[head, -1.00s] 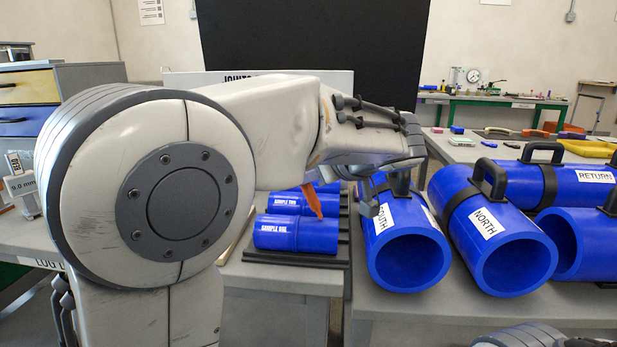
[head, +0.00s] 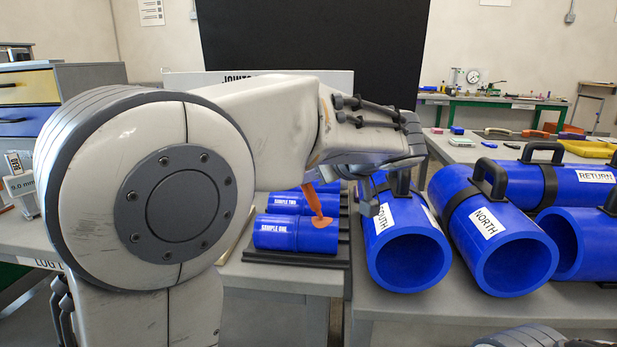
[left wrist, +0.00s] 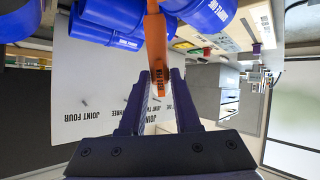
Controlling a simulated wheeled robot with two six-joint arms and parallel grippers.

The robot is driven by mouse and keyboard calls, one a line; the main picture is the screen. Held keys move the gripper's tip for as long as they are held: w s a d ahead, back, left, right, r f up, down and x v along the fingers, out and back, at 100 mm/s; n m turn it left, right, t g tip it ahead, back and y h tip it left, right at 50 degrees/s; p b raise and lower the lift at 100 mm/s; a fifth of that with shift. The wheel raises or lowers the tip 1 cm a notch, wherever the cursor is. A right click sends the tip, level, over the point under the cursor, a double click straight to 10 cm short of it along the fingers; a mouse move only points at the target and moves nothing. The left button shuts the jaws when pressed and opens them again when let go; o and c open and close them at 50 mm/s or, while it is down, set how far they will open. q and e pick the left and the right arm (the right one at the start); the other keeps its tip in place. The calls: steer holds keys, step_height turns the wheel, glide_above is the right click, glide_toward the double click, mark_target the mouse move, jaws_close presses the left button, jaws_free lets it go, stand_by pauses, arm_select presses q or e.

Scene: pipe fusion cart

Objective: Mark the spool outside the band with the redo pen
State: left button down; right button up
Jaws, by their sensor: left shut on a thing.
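The orange redo pen (head: 317,200) slants down, its tip at the right part of the blue spool labelled SAMPLE ONE (head: 275,235). An orange patch (head: 322,222) shows on that spool around the tip, right of a raised ring around its middle. The spool labelled SAMPLE TWO (head: 290,203) lies just behind, partly hidden by the pen.
Large blue pipes labelled SOUTH (head: 408,262), NORTH (head: 512,265) and RETURN (head: 545,185), with black handles, stand close on the right. A white board titled JOINTS (head: 200,80) stands behind my arm. A gauge stand (head: 20,190) is at far left.

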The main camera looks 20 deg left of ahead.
arm_select(q)
steer(key=shift+f+b, duration=0.15)
steer(key=shift+b, duration=0.15)
stand_by(1.7)
steer(key=shift+r+p, duration=0.45)
steer(key=shift+r, duration=1.15)
steer(key=shift+r, duration=0.15)
step_height(320, 180, up, 5)
steer(key=p, duration=0.3)
steer(key=shift+f, duration=0.2)
